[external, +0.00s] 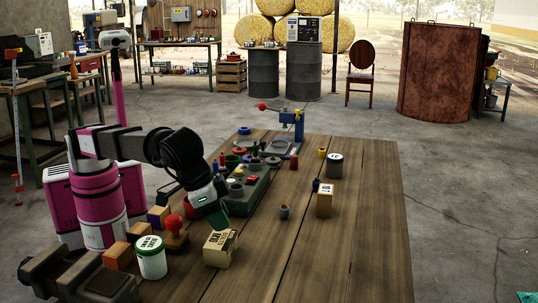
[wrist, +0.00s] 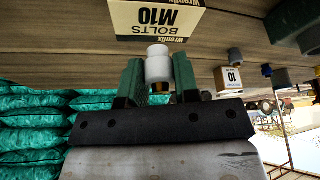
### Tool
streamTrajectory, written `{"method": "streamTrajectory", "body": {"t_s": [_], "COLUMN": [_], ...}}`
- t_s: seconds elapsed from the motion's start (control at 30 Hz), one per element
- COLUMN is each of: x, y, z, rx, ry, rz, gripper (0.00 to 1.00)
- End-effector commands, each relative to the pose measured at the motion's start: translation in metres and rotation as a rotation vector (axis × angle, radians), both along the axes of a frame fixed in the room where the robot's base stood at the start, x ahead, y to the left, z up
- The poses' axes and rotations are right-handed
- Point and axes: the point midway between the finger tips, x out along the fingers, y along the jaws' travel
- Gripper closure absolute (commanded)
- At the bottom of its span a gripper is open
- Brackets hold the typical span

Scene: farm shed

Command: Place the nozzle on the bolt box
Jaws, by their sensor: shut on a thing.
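The nozzle (wrist: 158,64) is a white cylinder with a brass-coloured end, between the green fingers of my gripper (wrist: 158,78) in the wrist view. My gripper is shut on it. In the external view my gripper (external: 213,214) hangs over the table's near part, and the nozzle cannot be made out there. The bolt box, a cream carton marked "BOLTS M10" (wrist: 155,20), lies just beyond the fingertips in the wrist view, its print upside down. In the external view a cream carton (external: 219,250) stands just below my gripper. The nozzle looks apart from the box.
A white tin (external: 151,259), a red-knobbed stamp (external: 175,232) and wooden blocks stand left of the carton. A smaller carton (external: 324,203), a grey tin (external: 334,167) and a small grey piece (external: 284,212) stand to the right. The table's (external: 330,262) near right part is clear.

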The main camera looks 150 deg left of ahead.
Motion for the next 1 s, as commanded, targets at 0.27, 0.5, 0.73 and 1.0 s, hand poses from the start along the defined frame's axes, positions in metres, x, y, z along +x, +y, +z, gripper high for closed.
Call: {"method": "streamTrajectory", "body": {"t_s": [0.27,0.5,0.73,1.0], "x": [0.000,0.000,0.000,0.000], "y": [0.000,0.000,0.000,0.000], "z": [-0.025,-0.027,-0.027,-0.023], "rx": [0.000,0.000,0.000,0.000], "ry": [-0.001,0.000,0.000,-0.001], "rz": [0.001,0.000,0.001,0.000], "gripper": [0.93,0.93,0.46,0.46]}}
